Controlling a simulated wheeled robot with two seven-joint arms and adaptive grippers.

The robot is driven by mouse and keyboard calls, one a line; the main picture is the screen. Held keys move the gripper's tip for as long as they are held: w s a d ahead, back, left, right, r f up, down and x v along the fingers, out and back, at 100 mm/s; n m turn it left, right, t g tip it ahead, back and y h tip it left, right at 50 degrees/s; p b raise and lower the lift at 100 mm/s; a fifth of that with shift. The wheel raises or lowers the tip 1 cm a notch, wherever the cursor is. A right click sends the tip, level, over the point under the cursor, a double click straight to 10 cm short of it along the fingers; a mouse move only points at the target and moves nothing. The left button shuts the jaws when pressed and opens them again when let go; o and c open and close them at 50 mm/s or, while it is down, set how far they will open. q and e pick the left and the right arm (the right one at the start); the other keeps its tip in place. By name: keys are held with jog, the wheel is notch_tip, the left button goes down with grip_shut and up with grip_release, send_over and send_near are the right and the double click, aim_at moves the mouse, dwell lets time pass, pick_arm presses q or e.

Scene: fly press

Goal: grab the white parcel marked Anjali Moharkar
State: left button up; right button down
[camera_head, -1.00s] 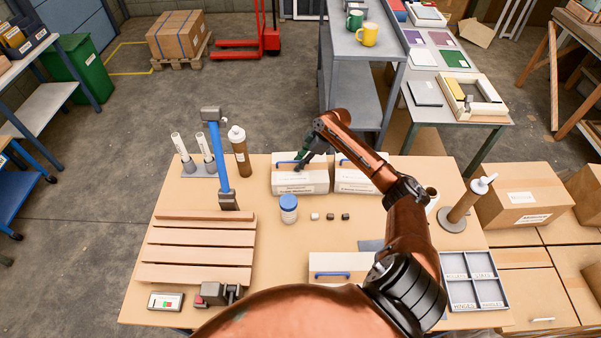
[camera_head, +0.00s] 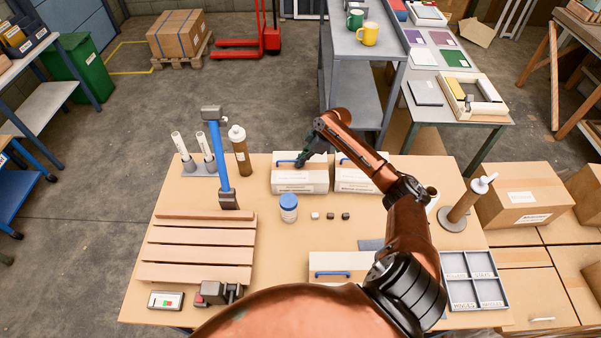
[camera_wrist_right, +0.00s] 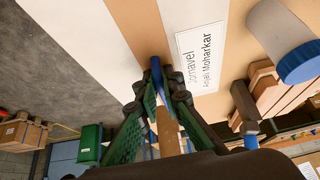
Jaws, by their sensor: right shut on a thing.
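The white parcel (camera_head: 315,184) stands at the back middle of the table, with a tan tape band and a blue handle on top. In the right wrist view its label (camera_wrist_right: 200,57) reads "Somavel, Anjali Moharkar". My right gripper (camera_head: 302,160) comes down on the parcel's top from the right. In the right wrist view its green-padded fingers (camera_wrist_right: 163,98) are shut on the blue handle (camera_wrist_right: 156,72). Any gap under the parcel is too small to tell. My left gripper is not in view.
A similar white parcel (camera_head: 352,180) stands close on the right, partly behind my arm; another (camera_head: 340,261) lies in front. A blue-lidded jar (camera_head: 289,208) and small cubes (camera_head: 330,216) are in front. A brown bottle (camera_head: 240,153) and a blue-handled hammer (camera_head: 221,160) stand left.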

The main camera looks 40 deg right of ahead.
jog(key=shift+w+r, duration=0.1)
dwell(0.4)
jog(key=shift+r, duration=0.15)
